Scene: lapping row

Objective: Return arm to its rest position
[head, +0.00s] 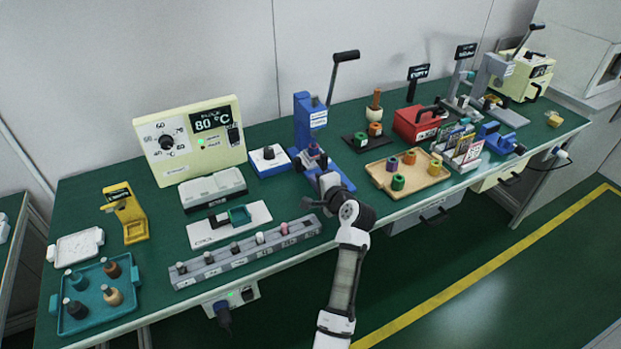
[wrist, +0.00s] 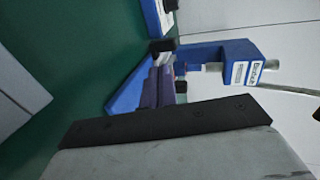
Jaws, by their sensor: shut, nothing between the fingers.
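My arm (head: 345,265) reaches up from the bottom of the head view over the bench's front edge. My gripper (head: 325,181) is in front of the blue lever press (head: 304,112) and over or close to its base; the exact gap cannot be told. It is shut and I see nothing held in it, though its fingertips are small and partly hidden. The press also shows in the wrist view (wrist: 215,52), with a purple and dark part (wrist: 160,85) at its base. A dark bar of my gripper fills the lower wrist view.
The green bench is crowded. A grey rack (head: 250,250) with several small parts lies left of my arm, and a wooden tray (head: 432,179) with coloured rings lies right. The press lever (head: 345,57) stands up behind. Free floor (head: 480,290) lies in front of the bench.

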